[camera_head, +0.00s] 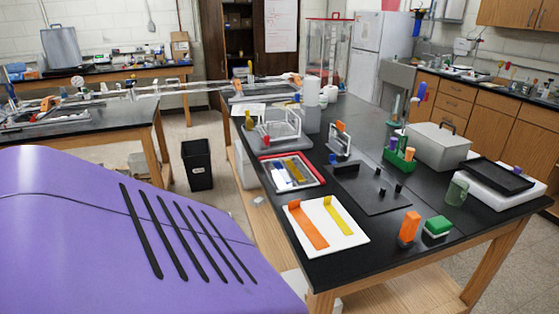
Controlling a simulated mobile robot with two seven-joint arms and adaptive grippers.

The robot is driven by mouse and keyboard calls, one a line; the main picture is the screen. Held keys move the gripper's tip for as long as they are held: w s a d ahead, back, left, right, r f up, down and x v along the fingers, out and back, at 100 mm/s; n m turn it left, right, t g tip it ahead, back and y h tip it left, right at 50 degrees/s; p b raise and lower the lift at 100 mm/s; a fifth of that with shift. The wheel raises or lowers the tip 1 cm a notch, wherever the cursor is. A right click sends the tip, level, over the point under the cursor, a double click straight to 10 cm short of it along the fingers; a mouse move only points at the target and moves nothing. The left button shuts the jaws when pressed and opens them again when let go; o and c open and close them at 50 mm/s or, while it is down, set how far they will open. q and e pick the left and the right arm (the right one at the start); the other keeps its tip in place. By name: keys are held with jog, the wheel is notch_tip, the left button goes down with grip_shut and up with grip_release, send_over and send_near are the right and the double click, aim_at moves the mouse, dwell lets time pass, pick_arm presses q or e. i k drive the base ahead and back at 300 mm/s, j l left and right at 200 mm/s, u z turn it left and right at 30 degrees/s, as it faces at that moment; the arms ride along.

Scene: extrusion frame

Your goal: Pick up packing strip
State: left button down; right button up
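No object is labelled as the packing strip, and I cannot tell for certain which one it is. On the near end of the black table, a white square plate (350,241) holds a long orange strip (309,230) and a shorter yellow strip (339,215). The two lie side by side, apart, each with a raised tab at its far end. Another yellow strip (294,171) lies in a white-rimmed tray (314,182) behind the plate. Neither of my grippers is in view.
An orange block (409,227) and a green block (437,227) stand right of the plate. A dark board (370,188) with small black pegs lies behind. A grey box (437,146) stands farther right. A purple surface with black slots fills the lower left.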

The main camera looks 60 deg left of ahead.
aim_at(317, 240)
jog(key=u, duration=1.75)
